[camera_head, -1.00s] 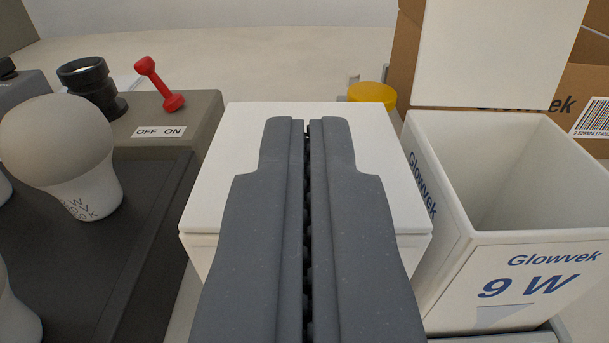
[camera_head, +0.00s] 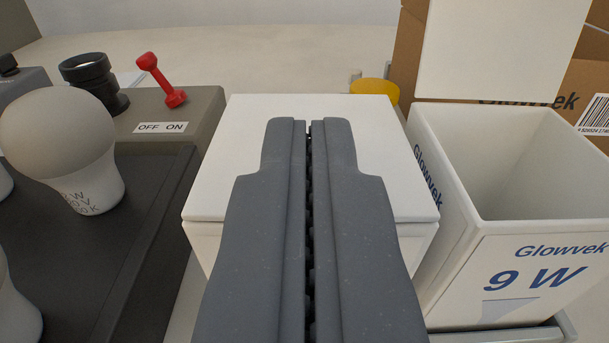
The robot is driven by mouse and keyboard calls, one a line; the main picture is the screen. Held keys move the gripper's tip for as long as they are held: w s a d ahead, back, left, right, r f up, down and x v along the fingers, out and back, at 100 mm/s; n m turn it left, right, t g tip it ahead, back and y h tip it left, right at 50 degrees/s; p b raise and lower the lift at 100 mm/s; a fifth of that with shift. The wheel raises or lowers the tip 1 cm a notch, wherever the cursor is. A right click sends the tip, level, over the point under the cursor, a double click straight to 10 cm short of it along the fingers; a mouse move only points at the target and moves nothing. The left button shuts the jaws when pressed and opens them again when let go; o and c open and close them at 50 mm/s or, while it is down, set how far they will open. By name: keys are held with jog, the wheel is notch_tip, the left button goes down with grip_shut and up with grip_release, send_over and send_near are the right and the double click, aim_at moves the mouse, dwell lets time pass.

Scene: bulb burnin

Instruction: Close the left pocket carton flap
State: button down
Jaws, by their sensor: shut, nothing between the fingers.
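The left carton is white, and its flap (camera_head: 240,160) lies flat across the top, looking closed. A thin seam shows along the front edge of the flap. My gripper (camera_head: 308,128) is shut and empty. It is in front of the middle of the flap in the picture and hides part of it and most of the carton's front. I cannot tell whether the fingertips touch the flap. The right carton (camera_head: 520,285), marked Glowvek 9 W, stands open, with its flap (camera_head: 500,50) upright at the back.
At left, a dark tray (camera_head: 150,235) holds several bulbs (camera_head: 60,140). Behind it is a grey box with an OFF ON label (camera_head: 167,127), a red lever (camera_head: 162,80) and a black socket (camera_head: 95,82). A yellow round thing (camera_head: 375,92) and a brown box (camera_head: 590,75) stand behind the cartons.

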notch_tip(320, 180, up, 4)
jog(key=s+f, duration=0.4)
jog(key=s, duration=0.5)
notch_tip(320, 180, up, 24)
jog(key=a+r, duration=0.1)
jog(key=s+a+r+g+p, duration=0.1)
jog(key=s+a+r+g, duration=0.1)
jog(key=s+r, duration=1.6)
notch_tip(320, 180, up, 4)
jog(key=shift+f, duration=0.1)
jog(key=shift+s+a, duration=0.1)
